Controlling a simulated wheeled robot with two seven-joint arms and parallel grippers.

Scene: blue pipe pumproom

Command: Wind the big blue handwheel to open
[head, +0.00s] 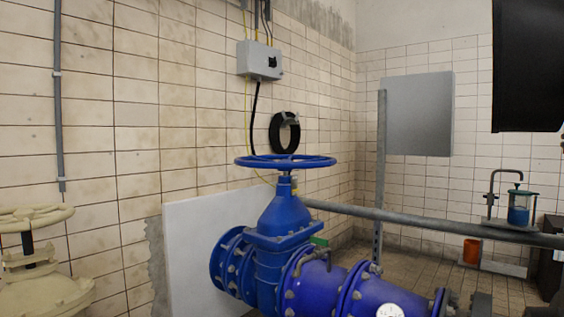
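The big blue handwheel (285,161) lies level on top of the blue valve body (284,219), near the middle of the head view. Its rim and hub show clearly, and nothing touches it. The valve is bolted by flanges into a thick blue pipe (335,286) that runs to the lower right. Neither of my grippers is in view.
A cream valve with its own handwheel (36,218) stands at the lower left. A grey rail (430,227) and upright post (381,175) cross to the right of the blue valve. A white panel (190,245) leans behind it. Tiled floor shows at right.

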